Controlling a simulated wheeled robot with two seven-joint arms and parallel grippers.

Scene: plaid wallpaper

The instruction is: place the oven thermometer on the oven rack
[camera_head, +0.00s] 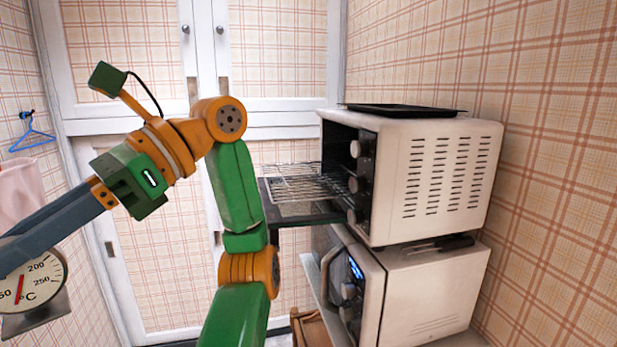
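The oven thermometer (28,287), a white °C dial with a red needle on a metal stand, is at the lower left edge, partly cut off. My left gripper (14,249) reaches from its green housing toward the left edge. Its dark fingers cross the top of the dial and appear shut on the thermometer, held clear of any surface; the tips are not clearly visible. The wire oven rack (305,187) sticks out of the open white oven (430,185) at centre right, above its lowered door (305,211). My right gripper is not in view.
A dark tray (405,109) lies on top of the oven. A white microwave (425,295) stands below it. My green and orange arm rises left of the rack. White cupboards (130,110) stand behind; a blue hanger (32,134) is at left.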

